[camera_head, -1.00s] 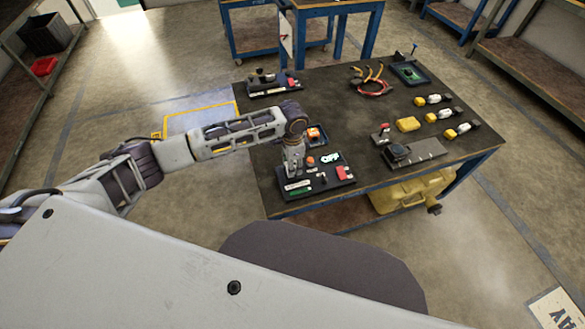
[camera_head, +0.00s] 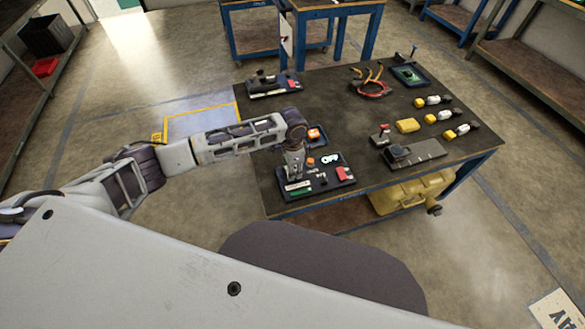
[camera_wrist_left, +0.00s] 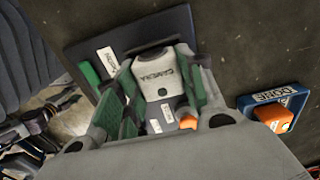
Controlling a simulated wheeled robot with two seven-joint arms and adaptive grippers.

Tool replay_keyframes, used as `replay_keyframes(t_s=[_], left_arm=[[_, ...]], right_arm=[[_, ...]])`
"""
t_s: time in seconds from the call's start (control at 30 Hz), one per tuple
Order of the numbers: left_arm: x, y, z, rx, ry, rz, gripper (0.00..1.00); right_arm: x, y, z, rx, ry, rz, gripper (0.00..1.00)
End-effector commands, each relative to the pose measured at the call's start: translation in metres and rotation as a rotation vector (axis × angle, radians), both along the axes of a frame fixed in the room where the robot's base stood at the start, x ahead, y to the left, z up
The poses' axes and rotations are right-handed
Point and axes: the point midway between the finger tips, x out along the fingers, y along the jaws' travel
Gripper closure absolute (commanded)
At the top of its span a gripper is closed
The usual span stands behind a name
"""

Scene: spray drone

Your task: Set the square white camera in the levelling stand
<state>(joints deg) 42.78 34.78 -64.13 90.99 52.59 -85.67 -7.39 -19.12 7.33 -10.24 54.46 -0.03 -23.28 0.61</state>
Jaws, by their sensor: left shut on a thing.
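The square white camera (camera_wrist_left: 158,76), marked "CAMERA", sits between the green-padded fingers of my left gripper (camera_wrist_left: 160,97) in the left wrist view. The gripper is shut on it. In the head view my left gripper (camera_head: 294,172) points down over the black tray (camera_head: 325,190) at the table's near left; the camera is hidden or too small to make out there. Whether the camera still touches the tray, I cannot tell. A grey plate with a dark block (camera_head: 413,153) lies at the near right of the table; I cannot tell whether it is the levelling stand. My right gripper is not in view.
A small blue tray with an orange block (camera_wrist_left: 275,105) lies beside the black tray. Another loaded black tray (camera_head: 272,85) is at the back left. The table's middle is clear.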

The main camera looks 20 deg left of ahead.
Motion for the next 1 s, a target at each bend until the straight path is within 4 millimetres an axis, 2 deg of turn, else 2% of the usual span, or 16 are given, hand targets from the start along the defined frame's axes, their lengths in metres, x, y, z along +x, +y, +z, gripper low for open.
replay_keyframes(t_s=[0.03, 0.3, 0.33, 0.47, 1.0], left_arm=[[-0.0043, 0.0009, -0.0097, 0.004, 0.009, 0.001, 0.86], [-0.0056, 0.0016, -0.0161, 0.006, 0.011, 0.002, 0.86], [-0.0058, 0.0016, -0.0164, 0.006, 0.011, 0.002, 0.57], [-0.0059, 0.0016, -0.0164, 0.006, 0.013, 0.002, 0.41], [-0.0062, 0.0006, -0.0133, 0.005, 0.014, -0.001, 0.4]], right_arm=[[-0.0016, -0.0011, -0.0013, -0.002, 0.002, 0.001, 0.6], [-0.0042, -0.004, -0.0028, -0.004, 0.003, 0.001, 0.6], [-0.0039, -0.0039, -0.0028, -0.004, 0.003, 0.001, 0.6], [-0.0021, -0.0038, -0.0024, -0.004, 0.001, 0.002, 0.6], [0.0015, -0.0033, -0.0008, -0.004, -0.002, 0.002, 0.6]])
